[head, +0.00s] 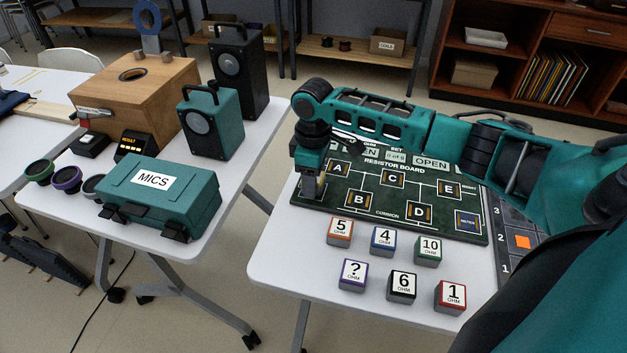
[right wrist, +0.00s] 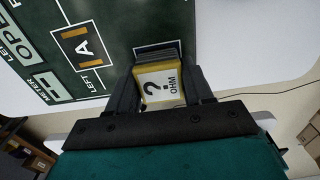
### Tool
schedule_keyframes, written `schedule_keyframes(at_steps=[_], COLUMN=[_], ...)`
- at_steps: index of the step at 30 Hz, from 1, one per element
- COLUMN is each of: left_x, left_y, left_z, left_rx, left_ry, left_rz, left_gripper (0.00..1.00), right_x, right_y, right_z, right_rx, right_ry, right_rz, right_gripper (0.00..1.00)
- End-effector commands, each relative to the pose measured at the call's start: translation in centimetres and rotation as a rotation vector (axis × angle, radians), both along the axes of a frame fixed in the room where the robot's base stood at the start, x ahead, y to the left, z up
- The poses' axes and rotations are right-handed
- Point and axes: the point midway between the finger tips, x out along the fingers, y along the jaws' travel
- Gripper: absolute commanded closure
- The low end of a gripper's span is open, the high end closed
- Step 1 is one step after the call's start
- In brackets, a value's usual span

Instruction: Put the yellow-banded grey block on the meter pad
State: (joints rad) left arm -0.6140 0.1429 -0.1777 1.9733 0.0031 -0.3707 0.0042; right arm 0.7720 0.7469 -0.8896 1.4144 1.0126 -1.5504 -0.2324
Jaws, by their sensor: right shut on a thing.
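The yellow-banded grey block (right wrist: 162,87) carries a white "? OHM" label and is between the fingers of my right gripper (right wrist: 163,95). In the head view my right gripper (head: 311,185) points down at the left end of the resistor board, beside slot A, and mostly hides the block. I cannot tell if the block touches the board. My left gripper is not in view.
The green resistor board (head: 330,199) has empty lettered slots. In front of it stand several labelled blocks, one a purple-banded "?" block (head: 353,275). A numbered panel (head: 522,243) lies right of the board. Another table holds the MICS case (head: 160,205) and speakers (head: 212,125).

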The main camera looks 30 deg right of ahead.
Motion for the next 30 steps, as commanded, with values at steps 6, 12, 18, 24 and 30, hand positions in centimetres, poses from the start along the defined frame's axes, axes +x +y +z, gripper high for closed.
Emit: schedule_keyframes(at_steps=[6,12,18,24,30], left_x=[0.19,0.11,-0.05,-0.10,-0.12], left_y=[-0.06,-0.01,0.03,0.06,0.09], left_z=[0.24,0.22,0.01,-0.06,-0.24], left_rx=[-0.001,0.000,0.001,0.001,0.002], left_ry=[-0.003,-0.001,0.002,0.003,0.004], left_rz=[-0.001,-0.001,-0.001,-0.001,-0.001], left_gripper=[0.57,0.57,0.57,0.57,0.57], right_x=[0.03,0.02,0.04,0.03,0.04], right_y=[0.03,0.05,0.03,0.01,-0.02], right_z=[-0.42,-0.61,-0.68,-0.67,-0.36], right_rx=[0.000,0.001,0.000,0.000,-0.001], right_ry=[-0.001,-0.001,-0.001,-0.001,-0.002], right_rz=[0.001,0.000,0.000,0.000,0.001], right_gripper=[0.81,0.81,0.33,0.24,0.24])
